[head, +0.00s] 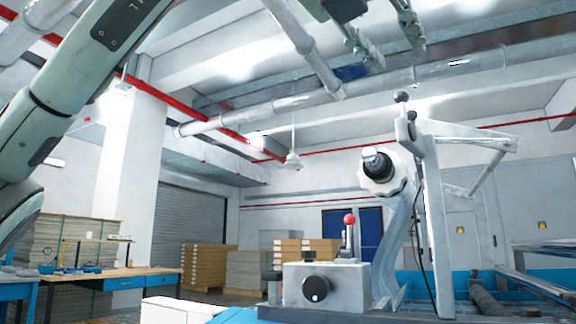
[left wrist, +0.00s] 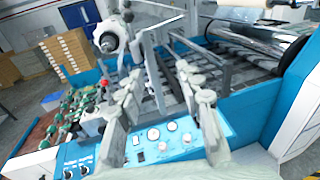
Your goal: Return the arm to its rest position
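My left gripper (head: 399,54) hangs high at the top of the head view, with its two fingers apart and nothing between them. In the left wrist view the left gripper (left wrist: 158,72) also shows open and empty, in front of the laminating machine (left wrist: 235,115). Part of my left arm (head: 75,75) crosses the upper left of the head view. The link between this arm part and the gripper is out of the picture. My right gripper is in neither view.
The laminating machine has a white control box (head: 325,288), a red-knobbed lever (head: 349,221) and a white handwheel (head: 386,171). A workbench (head: 125,277) stands at the left. Stacked boxes (head: 208,266) stand behind. Pipes run along the ceiling.

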